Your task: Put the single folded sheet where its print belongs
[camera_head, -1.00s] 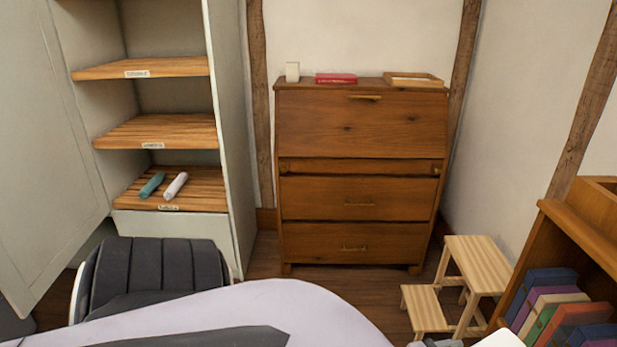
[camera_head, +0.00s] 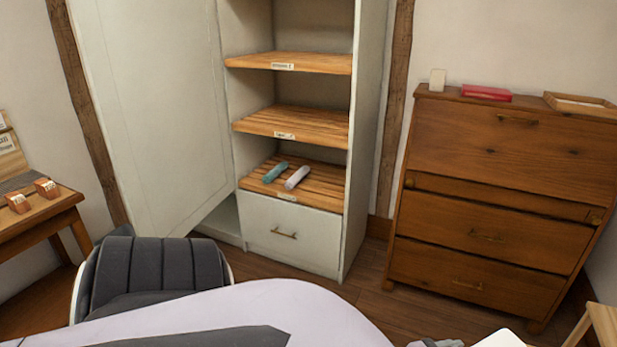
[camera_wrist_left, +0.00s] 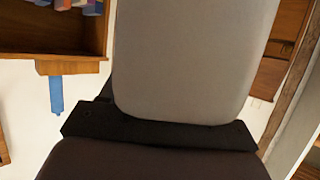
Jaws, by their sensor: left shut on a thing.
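In the left wrist view, my left gripper (camera_wrist_left: 160,128) shows as dark parts across the lower middle. It is shut on a pale grey slab with rounded lower corners, which I take to be the folded sheet (camera_wrist_left: 195,60); no print shows on its visible face. An open cupboard (camera_head: 357,130) stands at the middle of the head view. Its upper shelf (camera_head: 310,62), middle shelf (camera_head: 300,125) and lower shelf (camera_head: 322,200) carry small labels too small to read. A teal roll (camera_head: 276,172) and a white roll (camera_head: 297,177) lie on the lower shelf. My right gripper is not identifiable.
The cupboard door (camera_head: 155,110) stands open to the left. A wooden bureau (camera_head: 490,190) is right of the cupboard, with a red item (camera_head: 486,93) and tray (camera_head: 582,103) on top. A desk (camera_head: 45,212) is far left. The upper and middle shelves look empty.

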